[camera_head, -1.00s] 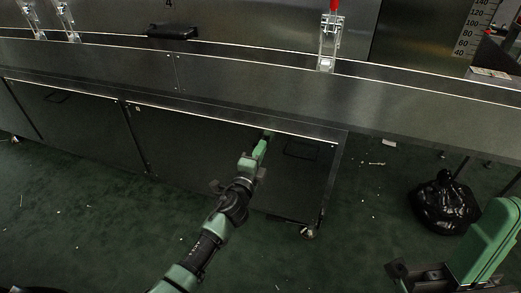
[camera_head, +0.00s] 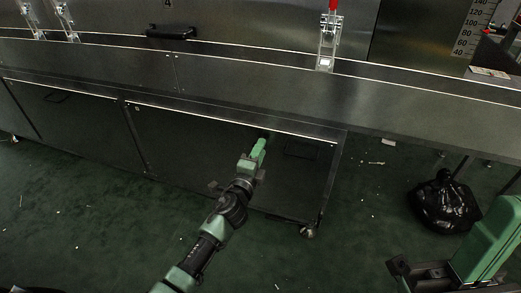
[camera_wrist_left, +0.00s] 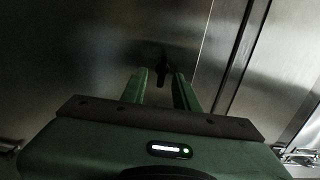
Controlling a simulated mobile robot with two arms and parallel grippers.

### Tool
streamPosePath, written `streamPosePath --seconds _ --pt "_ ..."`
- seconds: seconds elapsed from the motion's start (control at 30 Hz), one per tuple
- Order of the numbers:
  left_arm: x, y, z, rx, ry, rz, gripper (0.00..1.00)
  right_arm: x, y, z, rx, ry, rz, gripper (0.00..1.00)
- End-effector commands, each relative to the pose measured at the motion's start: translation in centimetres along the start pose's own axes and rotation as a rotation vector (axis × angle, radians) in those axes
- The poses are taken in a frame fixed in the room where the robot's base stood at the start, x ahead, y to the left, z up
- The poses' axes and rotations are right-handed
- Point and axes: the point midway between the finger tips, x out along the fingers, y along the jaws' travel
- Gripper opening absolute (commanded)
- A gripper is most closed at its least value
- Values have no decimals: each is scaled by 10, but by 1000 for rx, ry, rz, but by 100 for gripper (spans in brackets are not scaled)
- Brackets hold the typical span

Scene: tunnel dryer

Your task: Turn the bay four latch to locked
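A small dark latch handle (camera_wrist_left: 163,68) stands out from a steel panel in the left wrist view, upright in the picture. My left gripper (camera_head: 262,143) is in front of the upper part of the right lower door in the head view. In the wrist view its two green fingers (camera_wrist_left: 162,92) are apart, with the lower end of the handle between or just beyond their tips. I cannot tell whether they touch it. The latch is too dark or hidden to make out in the head view. My right gripper's fingers do not show.
The right lower door (camera_head: 185,150) belongs to a long steel dryer with a ledge above. A red-handled clamp (camera_head: 328,45) and a black handle (camera_head: 170,31) are higher up. A black bag (camera_head: 443,203) lies on the floor at right. The floor in front is mostly clear.

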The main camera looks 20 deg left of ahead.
Motion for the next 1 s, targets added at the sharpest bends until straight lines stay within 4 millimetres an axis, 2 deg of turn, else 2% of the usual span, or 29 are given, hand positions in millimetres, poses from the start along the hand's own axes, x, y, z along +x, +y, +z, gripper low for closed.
streamPosePath --seconds 0.2,0.4,0.57,1.0 --pt "-37 0 -1 -2 1 3 30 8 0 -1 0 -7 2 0" --pt "-65 0 -1 -1 1 2 30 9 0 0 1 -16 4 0" --pt "-73 0 0 0 1 1 30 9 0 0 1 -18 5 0" --pt "-73 0 -1 -1 2 0 30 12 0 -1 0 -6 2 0"
